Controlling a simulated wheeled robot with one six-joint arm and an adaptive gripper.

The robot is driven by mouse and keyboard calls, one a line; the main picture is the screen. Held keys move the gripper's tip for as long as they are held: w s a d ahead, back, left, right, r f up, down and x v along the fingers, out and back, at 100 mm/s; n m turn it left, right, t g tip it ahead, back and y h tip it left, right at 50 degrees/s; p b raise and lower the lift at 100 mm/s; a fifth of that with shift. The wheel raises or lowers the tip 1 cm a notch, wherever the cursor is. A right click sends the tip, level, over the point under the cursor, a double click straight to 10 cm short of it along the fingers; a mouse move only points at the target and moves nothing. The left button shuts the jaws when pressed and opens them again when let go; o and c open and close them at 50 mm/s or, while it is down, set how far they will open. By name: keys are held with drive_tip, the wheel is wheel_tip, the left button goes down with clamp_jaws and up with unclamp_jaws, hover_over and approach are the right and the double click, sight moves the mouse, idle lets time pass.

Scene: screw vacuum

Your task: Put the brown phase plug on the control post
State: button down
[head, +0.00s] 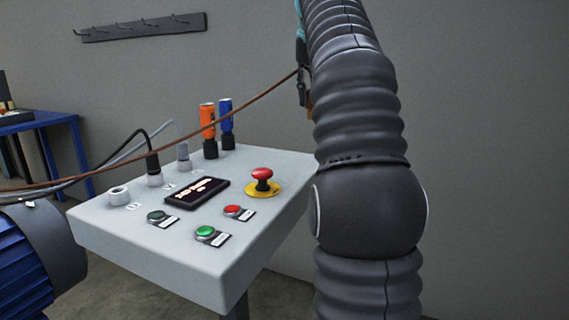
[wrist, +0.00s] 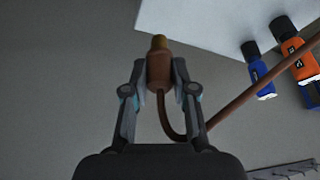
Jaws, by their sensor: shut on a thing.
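My gripper (wrist: 160,92) is shut on the brown phase plug (wrist: 159,68), with one finger on each side of its body. The plug's brass-coloured tip points up in the wrist view, and its brown cable loops away to the right. In the head view my gripper (head: 302,82) is mostly hidden behind my arm, above and beyond the right back of the control post (head: 255,205). The post is a pale box with a slanted top. A socket (head: 119,195) at its left is empty. A black plug (head: 153,163) and a grey plug (head: 183,154) stand in the sockets beside it.
An orange (head: 207,120) and a blue device (head: 226,118) stand at the post's back edge. A red mushroom button (head: 262,174), a display (head: 197,193) and small buttons are on top. The brown cable (head: 200,130) stretches above the post. A blue motor (head: 30,270) is at lower left.

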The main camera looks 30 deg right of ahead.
drive_tip(key=s+d, duration=0.2)
drive_tip(key=d, duration=0.2)
drive_tip(key=w+a+f, duration=0.2)
drive_tip(key=w+a+f+b, duration=0.1)
drive_tip(key=w+a+f, duration=0.1)
drive_tip(key=w+a, duration=0.1)
drive_tip(key=w+a+f, duration=0.3)
drive_tip(key=shift+a+b, duration=0.25)
drive_tip(key=shift+b, duration=0.1)
drive_tip(key=shift+f+b, duration=0.95)
drive_tip(key=shift+f, duration=1.05)
drive_tip(key=shift+f, duration=0.15)
drive_tip(key=c, duration=0.9)
unclamp_jaws()
drive_tip(key=shift+c, duration=0.2)
